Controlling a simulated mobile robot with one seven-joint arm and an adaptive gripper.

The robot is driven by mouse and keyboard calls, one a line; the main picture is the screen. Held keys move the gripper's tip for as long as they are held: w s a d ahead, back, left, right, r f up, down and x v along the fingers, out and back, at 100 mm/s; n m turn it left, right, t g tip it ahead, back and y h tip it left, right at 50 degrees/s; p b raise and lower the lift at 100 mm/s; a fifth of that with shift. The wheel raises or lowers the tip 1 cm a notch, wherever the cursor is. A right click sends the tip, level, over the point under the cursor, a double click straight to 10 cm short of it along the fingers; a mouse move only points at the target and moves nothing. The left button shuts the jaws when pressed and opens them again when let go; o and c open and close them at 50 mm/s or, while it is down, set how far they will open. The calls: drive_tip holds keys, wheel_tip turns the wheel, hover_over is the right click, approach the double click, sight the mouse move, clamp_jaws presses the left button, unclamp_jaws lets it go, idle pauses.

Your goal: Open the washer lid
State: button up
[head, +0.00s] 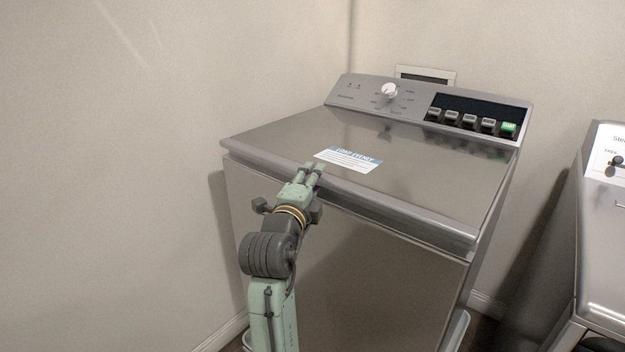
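The grey top-load washer (350,265) stands in the corner of the room. Its flat lid (430,165) lies level on top and looks closed, with a blue and white label (348,159) near its front edge. My gripper (313,168) is at the front edge of the lid, left of the middle, just in front of the label. Its two fingers lie close together and point toward the lid. I cannot tell whether the fingertips touch the lid edge or whether a gap remains between them.
The control panel (430,107) rises behind the lid, with a white dial (389,91), several dark buttons and a green one. A second grey appliance (608,220) stands at the right, apart from the washer. Walls close in behind and at the left.

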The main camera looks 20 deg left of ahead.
drive_tip(key=shift+c, duration=0.4)
clamp_jaws()
idle(0.5)
